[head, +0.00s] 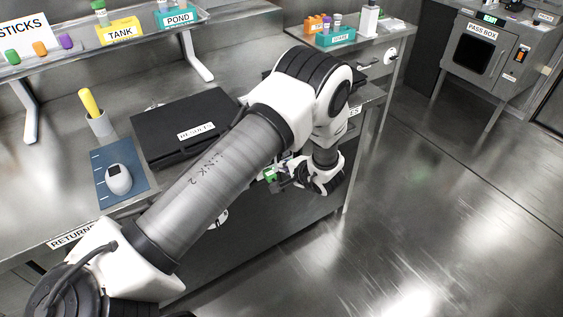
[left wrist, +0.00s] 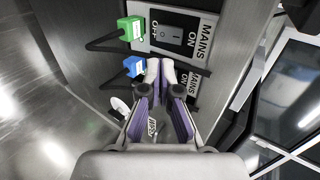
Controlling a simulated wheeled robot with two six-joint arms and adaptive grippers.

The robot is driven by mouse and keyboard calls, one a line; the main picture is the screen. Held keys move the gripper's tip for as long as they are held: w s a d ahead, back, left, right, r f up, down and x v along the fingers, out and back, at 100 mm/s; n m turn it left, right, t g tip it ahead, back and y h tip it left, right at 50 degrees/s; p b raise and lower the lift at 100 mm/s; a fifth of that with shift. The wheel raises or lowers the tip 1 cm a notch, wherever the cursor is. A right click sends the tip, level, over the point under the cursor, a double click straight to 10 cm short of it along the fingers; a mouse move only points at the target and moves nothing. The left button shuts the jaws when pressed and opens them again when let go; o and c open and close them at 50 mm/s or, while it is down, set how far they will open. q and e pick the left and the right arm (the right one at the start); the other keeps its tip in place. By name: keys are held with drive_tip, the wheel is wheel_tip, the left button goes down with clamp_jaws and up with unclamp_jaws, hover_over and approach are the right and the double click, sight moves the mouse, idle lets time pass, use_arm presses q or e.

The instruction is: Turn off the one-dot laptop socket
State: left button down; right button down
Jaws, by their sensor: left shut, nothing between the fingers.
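In the head view, the left gripper (head: 284,183) is beside the bench, near the green plug (head: 270,174).
A closed black case or laptop (head: 185,127) lies on the steel bench, left of my arm. A white mouse-like device (head: 118,180) sits on a blue mat (head: 136,184), near a grey cup (head: 100,123) with a yellow-handled item. The floor to the right is clear.

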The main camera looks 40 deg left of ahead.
use_arm(q)
drive_tip(key=v, duration=0.5)
drive_tip(key=shift+s+r, duration=0.15)
drive_tip(key=shift+r, duration=0.2)
use_arm(e)
drive_tip(key=shift+a+r, duration=0.3)
drive_tip(key=shift+a, duration=0.1)
use_arm(q)
drive_tip(key=shift+a, duration=0.1)
